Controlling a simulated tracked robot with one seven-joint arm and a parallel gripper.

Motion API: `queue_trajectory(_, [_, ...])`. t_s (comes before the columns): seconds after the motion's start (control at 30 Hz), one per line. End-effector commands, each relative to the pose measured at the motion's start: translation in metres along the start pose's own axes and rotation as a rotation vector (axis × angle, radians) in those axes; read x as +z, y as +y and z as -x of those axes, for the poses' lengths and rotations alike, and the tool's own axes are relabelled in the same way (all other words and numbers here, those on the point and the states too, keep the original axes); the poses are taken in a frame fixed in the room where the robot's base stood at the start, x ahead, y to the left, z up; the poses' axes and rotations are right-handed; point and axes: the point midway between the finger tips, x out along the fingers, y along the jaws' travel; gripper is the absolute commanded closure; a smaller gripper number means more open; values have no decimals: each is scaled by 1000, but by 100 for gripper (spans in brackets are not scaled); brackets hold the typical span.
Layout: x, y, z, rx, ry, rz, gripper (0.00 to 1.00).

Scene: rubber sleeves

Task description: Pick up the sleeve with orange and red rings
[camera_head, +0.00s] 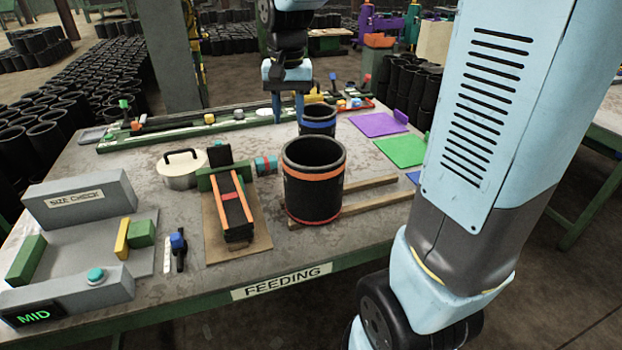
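The black sleeve with orange and red rings (312,192) stands upright at the front of the table, with the orange ring near its top and the red ring at its base. My gripper (288,112) points down farther back, behind and slightly left of this sleeve and apart from it. Its two blue fingers are spread, with nothing visible between them. The right finger overlaps the left edge of a smaller black sleeve with a blue ring (318,124) in this view. I cannot tell whether they touch. The orange-and-red sleeve partly hides the blue-ringed one.
Wooden rails (375,197) lie beneath and beside the ringed sleeve. A wooden stand with orange strips (258,228) and a lidded pot (181,174) are left. Purple (378,124) and green mats (402,150) lie right. A grey size-check fixture (80,201) occupies the left side.

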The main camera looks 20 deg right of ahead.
Motion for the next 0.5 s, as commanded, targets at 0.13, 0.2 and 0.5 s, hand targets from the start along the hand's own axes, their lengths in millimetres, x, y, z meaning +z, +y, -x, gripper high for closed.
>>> queue_trajectory(0.13, [-15, -13, -15, 11, -45, -26, 62])
queue_trajectory(0.2, [-18, -16, -19, 14, -55, -35, 62])
queue_trajectory(0.5, [-19, -18, -52, 18, -68, -42, 62])
